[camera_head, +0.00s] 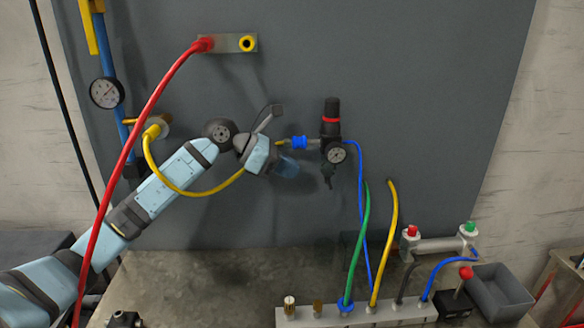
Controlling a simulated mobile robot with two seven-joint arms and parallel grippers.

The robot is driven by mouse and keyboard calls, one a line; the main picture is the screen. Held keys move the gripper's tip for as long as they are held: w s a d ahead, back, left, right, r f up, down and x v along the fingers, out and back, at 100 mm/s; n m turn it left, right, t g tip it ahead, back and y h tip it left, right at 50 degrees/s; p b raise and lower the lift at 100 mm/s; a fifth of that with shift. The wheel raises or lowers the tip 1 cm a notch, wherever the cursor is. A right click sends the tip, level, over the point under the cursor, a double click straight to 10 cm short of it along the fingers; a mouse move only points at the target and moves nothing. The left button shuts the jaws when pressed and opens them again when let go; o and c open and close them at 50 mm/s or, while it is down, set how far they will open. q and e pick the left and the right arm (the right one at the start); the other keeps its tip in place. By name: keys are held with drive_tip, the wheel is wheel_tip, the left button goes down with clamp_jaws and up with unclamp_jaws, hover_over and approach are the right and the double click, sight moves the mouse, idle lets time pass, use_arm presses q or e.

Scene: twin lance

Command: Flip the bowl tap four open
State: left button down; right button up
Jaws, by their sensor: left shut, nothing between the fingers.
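My left gripper (272,158) is at the grey panel, in front of the left part of the air unit. Its fingers are mostly hidden by the hand; it is shut and empty. My right gripper is not in view.
A yellow hose (185,191) loops beside my left arm, and a red hose (135,140) crosses in front of it. A grey manifold (390,318) with several hoses stands on the bench. A grey bin (500,294) is at right. Panel right of the regulator is clear.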

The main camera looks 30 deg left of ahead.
sight(329, 183)
use_arm(q)
drive_tip(key=p+x, duration=0.1)
drive_tip(key=x, duration=0.6)
drive_tip(key=shift+d, duration=0.25)
drive_tip(key=shift+w+f, duration=0.15)
drive_tip(key=shift+w, duration=0.05)
